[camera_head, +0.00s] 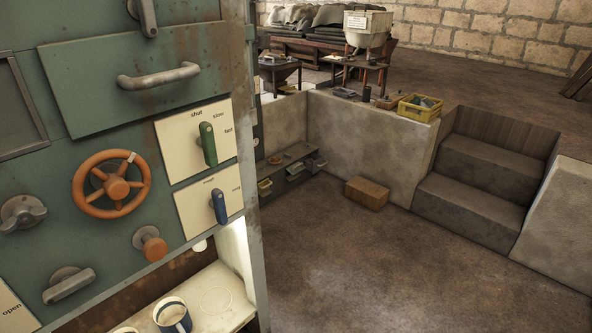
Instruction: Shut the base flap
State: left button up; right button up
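A green engine cabinet (100,135) with rusty edges fills the left side. At its bottom is an open, lit recess with a pale, stained surface (222,290). A white and dark blue mug (173,316) is there, and the rim of a second light mug (125,330) is cut off by the bottom edge. I cannot tell which part is the base flap; the lower part of the cabinet runs out of the picture. Neither of my grippers is in view.
The cabinet carries a grey bar handle (158,76), an orange handwheel (112,184), a green lever (208,144), a blue lever (219,206) and an orange knob (150,243). A wooden box (367,193) stands by the low wall. Steps (470,195) rise at right. The floor between is clear.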

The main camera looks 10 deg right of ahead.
aim_at(297, 166)
jog(key=i+l+z, duration=0.7)
jog(key=z, duration=0.15)
jog(key=i+l+z, duration=0.35)
jog(key=i+z, duration=0.3)
jog(key=i, duration=0.25)
jog(key=i+j+u, duration=0.1)
jog(key=i+u, duration=0.7)
jog(key=i+l+u, duration=0.15)
jog(key=u, duration=0.25)
jog(key=i+j+u, duration=0.15)
jog(key=i+u, duration=0.95)
jog(key=i+l, duration=0.05)
jog(key=i, duration=0.05)
